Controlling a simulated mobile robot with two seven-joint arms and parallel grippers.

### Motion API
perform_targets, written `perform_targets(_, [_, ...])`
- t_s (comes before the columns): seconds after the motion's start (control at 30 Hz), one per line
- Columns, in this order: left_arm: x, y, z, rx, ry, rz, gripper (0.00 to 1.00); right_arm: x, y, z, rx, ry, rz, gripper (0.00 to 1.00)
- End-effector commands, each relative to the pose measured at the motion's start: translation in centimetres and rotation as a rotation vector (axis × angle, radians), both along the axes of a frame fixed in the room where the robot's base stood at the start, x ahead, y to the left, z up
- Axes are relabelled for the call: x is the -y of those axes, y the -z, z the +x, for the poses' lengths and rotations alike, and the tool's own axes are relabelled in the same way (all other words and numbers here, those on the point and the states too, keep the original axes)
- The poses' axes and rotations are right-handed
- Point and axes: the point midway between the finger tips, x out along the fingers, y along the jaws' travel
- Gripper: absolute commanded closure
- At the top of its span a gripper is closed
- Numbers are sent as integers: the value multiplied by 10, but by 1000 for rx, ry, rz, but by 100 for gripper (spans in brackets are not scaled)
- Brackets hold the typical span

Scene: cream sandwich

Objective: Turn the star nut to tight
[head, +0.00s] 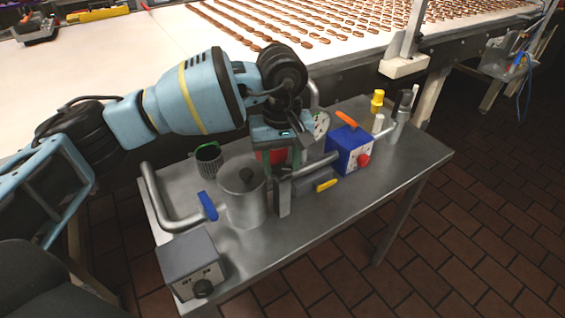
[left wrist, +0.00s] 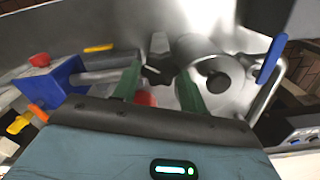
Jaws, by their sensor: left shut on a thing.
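The dark star nut (left wrist: 158,72) shows in the left wrist view, between the green fingers of my left gripper (left wrist: 158,78). The gripper is shut on it, with a finger at either side. In the head view my left gripper (head: 280,152) points down over the middle of the metal table, and its body partly hides the nut area. An upright metal bracket (head: 283,198) stands just below the fingers. How tight the nut is cannot be told. My right gripper is in neither view.
A steel cylinder (head: 243,205) with a blue-handled pipe (head: 208,206) stands close left of the gripper. A blue box (head: 349,150) with a red knob stands to the right. A grey box (head: 192,262) sits at the table's front left corner. The table's front right is clear.

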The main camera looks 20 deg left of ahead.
Motion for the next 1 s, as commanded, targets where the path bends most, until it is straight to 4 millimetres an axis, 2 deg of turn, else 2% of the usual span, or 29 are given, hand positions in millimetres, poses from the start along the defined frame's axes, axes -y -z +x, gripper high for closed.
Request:
perform_targets(0.6, [1,3,0,-2,583,0,80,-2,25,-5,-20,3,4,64])
perform_targets(1.0, [1,2,0,-1,867,1,80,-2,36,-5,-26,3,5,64])
